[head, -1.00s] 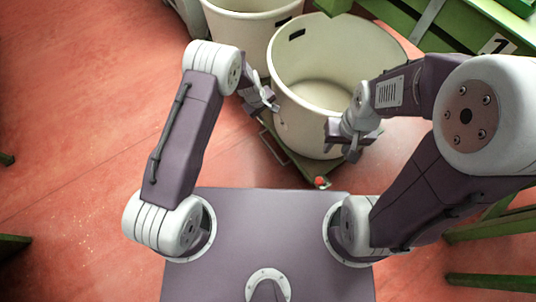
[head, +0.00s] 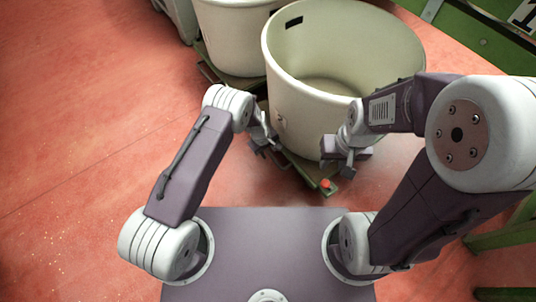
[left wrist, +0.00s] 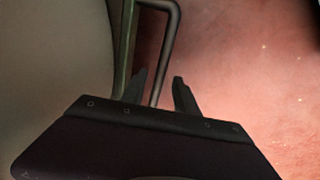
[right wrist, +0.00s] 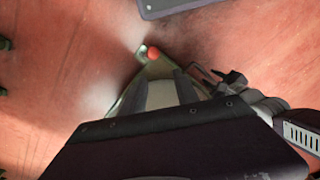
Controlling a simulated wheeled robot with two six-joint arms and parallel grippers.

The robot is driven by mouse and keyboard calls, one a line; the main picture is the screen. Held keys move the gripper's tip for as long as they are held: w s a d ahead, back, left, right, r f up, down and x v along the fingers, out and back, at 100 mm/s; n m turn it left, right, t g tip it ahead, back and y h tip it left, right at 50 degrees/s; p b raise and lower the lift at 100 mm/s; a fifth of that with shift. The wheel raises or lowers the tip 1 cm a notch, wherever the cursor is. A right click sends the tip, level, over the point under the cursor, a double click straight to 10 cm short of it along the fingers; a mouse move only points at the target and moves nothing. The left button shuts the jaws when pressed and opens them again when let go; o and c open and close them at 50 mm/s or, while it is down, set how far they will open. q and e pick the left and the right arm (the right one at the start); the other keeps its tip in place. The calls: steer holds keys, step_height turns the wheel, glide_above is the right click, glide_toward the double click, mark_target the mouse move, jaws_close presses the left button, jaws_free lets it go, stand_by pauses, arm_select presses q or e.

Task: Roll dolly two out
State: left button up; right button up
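Two cream tubs stand on green dollies. The nearer tub (head: 318,125) is in front of me on its dolly (head: 300,170), which has a red knob (head: 326,184) at its near corner. My left gripper (head: 268,140) is low at the dolly's left side. In the left wrist view a thin metal handle bar (left wrist: 165,50) passes between its spread fingers (left wrist: 160,88). My right gripper (head: 345,160) is in front of the tub, close to the dolly's near corner. In the right wrist view its fingers (right wrist: 162,85) are apart above the dolly. No dolly number is readable.
The second tub (head: 232,45) stands behind and to the left on its own dolly (head: 225,80). A green structure (head: 470,35) with a "1" plate (head: 527,15) is at upper right. Green legs (head: 505,235) stand at lower right. Red floor at left is open.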

arm_select(q)
steer(key=shift+f, duration=0.1)
jaws_close()
stand_by(1.4)
